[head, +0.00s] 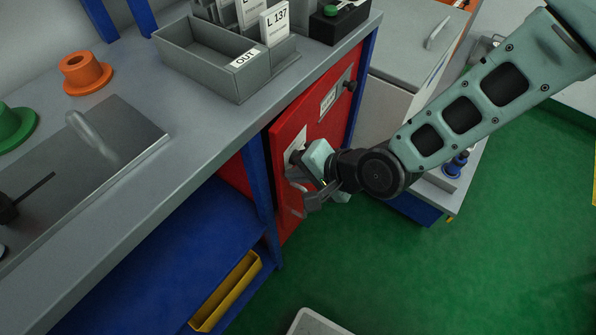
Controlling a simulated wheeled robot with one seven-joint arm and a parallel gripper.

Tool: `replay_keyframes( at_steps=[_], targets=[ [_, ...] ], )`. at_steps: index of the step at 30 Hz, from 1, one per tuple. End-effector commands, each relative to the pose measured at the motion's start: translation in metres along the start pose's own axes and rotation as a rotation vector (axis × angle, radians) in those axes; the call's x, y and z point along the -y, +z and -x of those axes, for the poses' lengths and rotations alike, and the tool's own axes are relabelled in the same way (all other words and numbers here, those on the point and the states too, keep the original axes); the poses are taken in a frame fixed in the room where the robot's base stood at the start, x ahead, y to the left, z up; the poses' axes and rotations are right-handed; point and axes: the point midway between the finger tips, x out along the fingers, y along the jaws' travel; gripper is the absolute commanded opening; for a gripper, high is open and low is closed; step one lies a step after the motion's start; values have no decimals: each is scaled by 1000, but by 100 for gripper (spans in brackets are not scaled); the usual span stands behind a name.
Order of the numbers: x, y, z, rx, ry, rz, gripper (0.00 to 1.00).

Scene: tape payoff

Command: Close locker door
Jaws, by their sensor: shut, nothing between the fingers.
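The red locker door (318,128) is set under the grey workbench, between blue posts. It carries a pale label, a black knob (350,86) at the upper right and a light plate near its left side. A narrow dark strip shows between its left edge and the blue post; I cannot tell how far it stands ajar. My gripper (318,197) is shut and empty, in front of the door's left part, close to the plate. The gripper partly hides the handle area, and contact with the door cannot be made out.
On the workbench (190,135) are a grey OUT tray (205,62), an orange flanged part (85,72) and a green one (14,125). A yellow-edged bin (228,290) sits on the blue lower shelf (165,265). A grey cabinet (410,45) stands at right. Green floor (430,270) is open at lower right.

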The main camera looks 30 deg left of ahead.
Motion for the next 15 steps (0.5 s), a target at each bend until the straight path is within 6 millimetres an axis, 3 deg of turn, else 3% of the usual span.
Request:
replay_keyframes(
  at_steps=[4,10,15],
  targets=[
    [5,0,-6,-1,-1,1,0],
    [28,1,-32,-1,-2,1,0],
    [36,3,-39,0,-4,0,0]
  ],
)
